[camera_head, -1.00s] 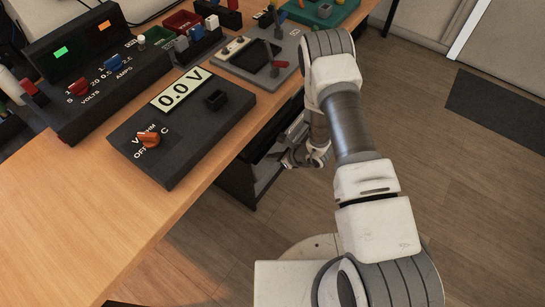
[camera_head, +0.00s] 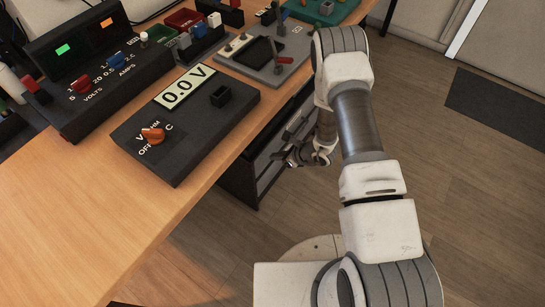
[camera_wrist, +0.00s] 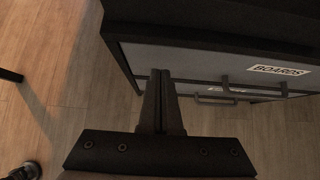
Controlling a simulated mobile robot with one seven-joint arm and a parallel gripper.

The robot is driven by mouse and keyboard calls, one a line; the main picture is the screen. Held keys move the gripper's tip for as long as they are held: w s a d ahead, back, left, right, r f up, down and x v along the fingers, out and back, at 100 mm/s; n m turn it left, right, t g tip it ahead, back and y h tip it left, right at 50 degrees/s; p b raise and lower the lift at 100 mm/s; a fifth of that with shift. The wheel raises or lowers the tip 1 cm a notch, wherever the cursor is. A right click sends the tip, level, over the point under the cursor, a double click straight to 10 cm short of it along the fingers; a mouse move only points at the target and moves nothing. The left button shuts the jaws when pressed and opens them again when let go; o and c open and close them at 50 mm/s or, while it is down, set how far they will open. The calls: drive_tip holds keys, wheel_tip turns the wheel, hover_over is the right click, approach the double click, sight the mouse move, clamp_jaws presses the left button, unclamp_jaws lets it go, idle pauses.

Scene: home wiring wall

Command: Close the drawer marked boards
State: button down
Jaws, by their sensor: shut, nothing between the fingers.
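The drawer marked boards (camera_wrist: 190,62) has a grey front, a dark bar handle and a white BOARDS label (camera_wrist: 278,71) in the wrist view. Its front sits close under the dark top of the cabinet, with no open interior showing; a small gap cannot be ruled out. My gripper (camera_wrist: 161,75) is shut and empty, its fingertips just in front of the left part of this drawer front. Whether they touch it I cannot tell. In the head view my gripper (camera_head: 290,158) is beside the grey drawer fronts below the bench edge, partly hiding them.
A lower drawer with its own handle (camera_wrist: 213,99) and a partly hidden label is under it. The wooden bench (camera_head: 70,200) above carries a meter (camera_head: 185,120), a power supply (camera_head: 95,75) and trays. The floor (camera_head: 440,190) to the right is clear.

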drive_tip(key=p+v, duration=0.3)
drive_tip(key=v, duration=0.8)
drive_tip(key=shift+s+d+f, duration=0.2)
drive_tip(key=shift+d+f, duration=0.05)
drive_tip(key=shift+f, duration=0.05)
